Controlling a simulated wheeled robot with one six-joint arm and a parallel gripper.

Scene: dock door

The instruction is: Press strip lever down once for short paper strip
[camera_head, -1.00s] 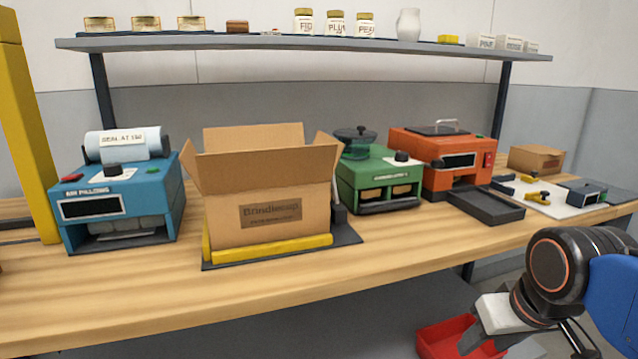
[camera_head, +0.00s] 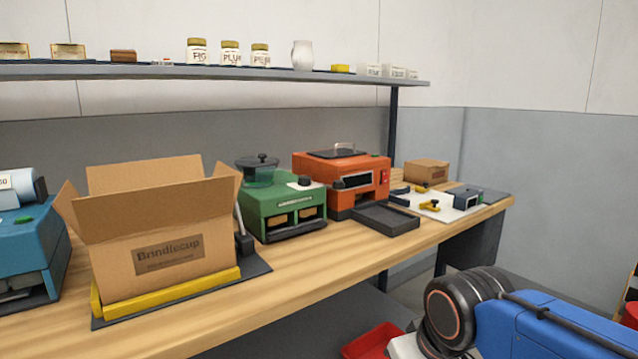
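No part in view can be surely told as the strip lever, and no paper strip can be made out. A thin pale upright rod on a dark block (camera_head: 243,240) stands just right of the open box; I cannot tell whether it is a lever. The green machine (camera_head: 285,208) has a dark knob on top and two front openings with tan contents. The orange machine (camera_head: 345,180) has a red switch on its front and a dark tray before it. My arm shows at the lower right, in front of the bench and apart from the machines. My gripper is out of view.
An open cardboard box (camera_head: 165,240) with yellow edging stands on a dark base. A blue machine (camera_head: 25,250) is cut off at left. A shelf (camera_head: 200,72) with jars runs above. A red bin (camera_head: 372,341) sits below the bench. The bench's front strip is clear.

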